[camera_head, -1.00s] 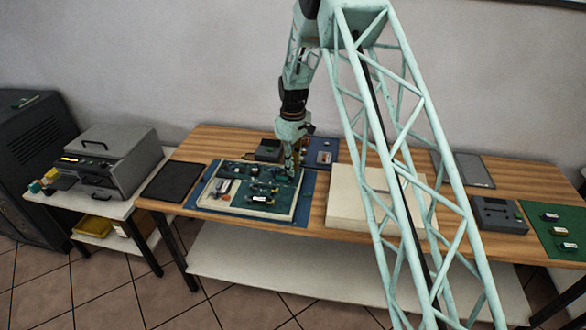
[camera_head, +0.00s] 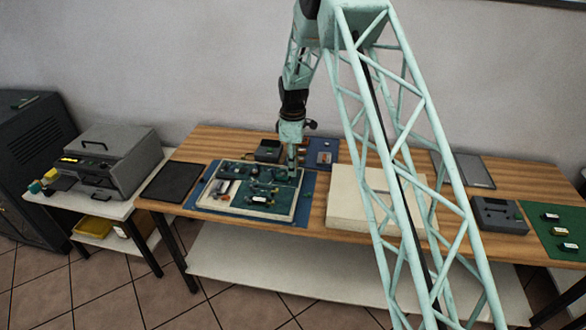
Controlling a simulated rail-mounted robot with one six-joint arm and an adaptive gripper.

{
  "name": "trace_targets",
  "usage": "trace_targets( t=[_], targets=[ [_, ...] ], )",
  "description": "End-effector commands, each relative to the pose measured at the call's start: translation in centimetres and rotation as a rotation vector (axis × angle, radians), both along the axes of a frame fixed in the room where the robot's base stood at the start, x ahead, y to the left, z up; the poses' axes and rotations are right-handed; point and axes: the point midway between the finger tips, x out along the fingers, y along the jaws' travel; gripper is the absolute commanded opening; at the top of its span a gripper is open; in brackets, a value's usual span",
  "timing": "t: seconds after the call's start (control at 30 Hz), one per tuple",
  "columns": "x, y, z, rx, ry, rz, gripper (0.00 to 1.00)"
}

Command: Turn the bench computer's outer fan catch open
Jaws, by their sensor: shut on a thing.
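The bench computer (camera_head: 262,208) is an open, pale-rimmed case with a dark green board and small parts, lying on a blue mat on the wooden bench. My gripper (camera_head: 292,172) points straight down at the case's back right corner. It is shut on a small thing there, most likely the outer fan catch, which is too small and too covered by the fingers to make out. Whether the catch is turned cannot be told from this view.
A black tray (camera_head: 172,183) lies left of the case and a pale box (camera_head: 347,205) stands right of it. A small dark box (camera_head: 269,151) and a blue item (camera_head: 322,154) sit behind. A grey machine (camera_head: 108,160) stands on the left side table.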

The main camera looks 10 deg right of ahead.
Motion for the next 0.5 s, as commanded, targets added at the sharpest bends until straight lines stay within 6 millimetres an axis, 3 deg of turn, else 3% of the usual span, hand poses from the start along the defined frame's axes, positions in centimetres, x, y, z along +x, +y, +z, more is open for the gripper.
trace_targets(
  t=[0.23, 0.27, 0.3, 0.4, 0.5],
  targets=[
    [0.06, 0.00, 0.06, 0.000, -0.001, 0.000, 0.04],
    [0.06, 0.00, 0.06, 0.000, -0.001, 0.000, 0.16],
    [0.05, 0.00, 0.06, 0.000, -0.001, 0.000, 0.20],
    [0.04, 0.00, 0.04, 0.000, -0.001, 0.000, 0.28],
    [0.02, 0.00, 0.03, 0.000, -0.001, -0.001, 0.28]
  ],
)
